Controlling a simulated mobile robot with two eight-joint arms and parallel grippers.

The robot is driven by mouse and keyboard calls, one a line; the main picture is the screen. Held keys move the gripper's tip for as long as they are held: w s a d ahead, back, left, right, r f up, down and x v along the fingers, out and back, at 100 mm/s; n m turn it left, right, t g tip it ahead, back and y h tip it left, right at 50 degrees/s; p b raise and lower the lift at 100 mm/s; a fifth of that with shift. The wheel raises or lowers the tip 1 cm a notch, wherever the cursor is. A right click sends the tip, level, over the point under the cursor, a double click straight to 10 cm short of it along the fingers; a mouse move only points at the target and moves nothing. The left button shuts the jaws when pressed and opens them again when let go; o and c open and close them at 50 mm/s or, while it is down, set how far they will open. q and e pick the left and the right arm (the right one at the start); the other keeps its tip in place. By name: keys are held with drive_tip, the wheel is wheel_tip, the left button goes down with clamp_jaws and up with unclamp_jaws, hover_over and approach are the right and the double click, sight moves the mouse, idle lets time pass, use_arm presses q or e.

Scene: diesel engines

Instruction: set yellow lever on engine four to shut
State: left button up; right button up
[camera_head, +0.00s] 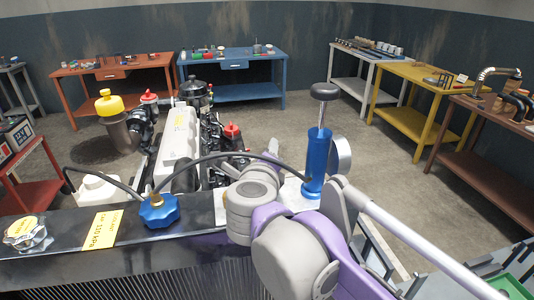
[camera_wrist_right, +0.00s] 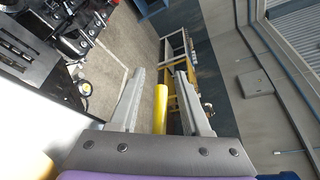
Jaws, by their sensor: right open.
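The engine (camera_head: 182,135), with a pale ribbed cover, stands behind a dark radiator panel in the head view. In the right wrist view my right gripper (camera_wrist_right: 160,68) is open. A yellow bar (camera_wrist_right: 160,108), which looks like the yellow lever, stands between its two fingers, with a gap on both sides. I cannot tell how deep it sits between them. In the head view my purple and grey right arm covers the area right of the engine; the lever and right fingertips are hidden there. My left gripper is not in view.
A blue hand pump (camera_head: 318,160) and a blue cap (camera_head: 159,210) with a hose are close to my right arm. Workbenches, including a blue one (camera_head: 235,92) and a yellow one (camera_head: 420,85), stand behind.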

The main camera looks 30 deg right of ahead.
drive_tip(key=v, duration=1)
drive_tip(key=shift+s+a+r+b, duration=0.1)
drive_tip(key=shift+s+a+b, duration=0.1)
drive_tip(key=shift+s+b, duration=0.15)
